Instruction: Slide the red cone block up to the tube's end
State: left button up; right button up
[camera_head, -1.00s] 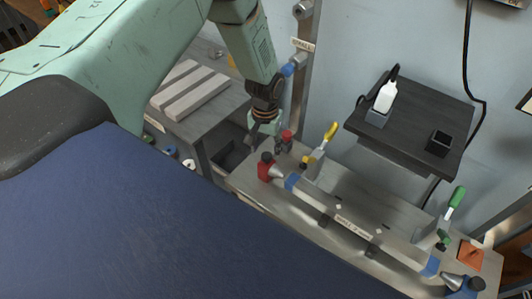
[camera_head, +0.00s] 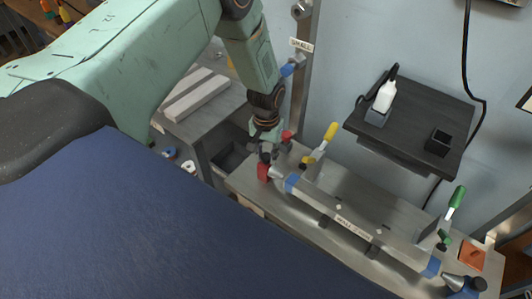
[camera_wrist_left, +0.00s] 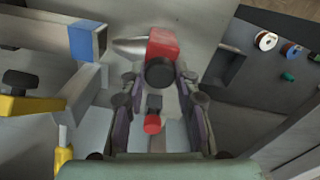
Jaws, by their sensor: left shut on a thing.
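The red cone block (camera_head: 263,173) sits on the steel bench at the left end of the tube (camera_head: 345,219). Its silver cone points at the tube's blue end (camera_head: 292,182). In the left wrist view, the red block (camera_wrist_left: 163,43) has a black knob towards me, and the cone tip lies close to the blue tube end (camera_wrist_left: 84,42). My right gripper is out of view.
A yellow-handled clamp (camera_head: 325,142) and a green-handled clamp (camera_head: 455,203) stand behind the tube. A red-tipped clamp (camera_head: 287,136) is close behind my gripper. A blue cone block (camera_head: 463,286) stands at the tube's right end. A dark shelf (camera_head: 415,118) hangs behind.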

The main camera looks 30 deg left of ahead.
aim_at(276, 170)
pick_arm(q)
grip_shut()
jog(key=shift+d, duration=0.1)
jog(key=shift+s+d, duration=0.2)
jog(key=shift+d, duration=1.65)
jog(key=o, duration=0.8)
grip_release()
jog(key=shift+r, duration=0.1)
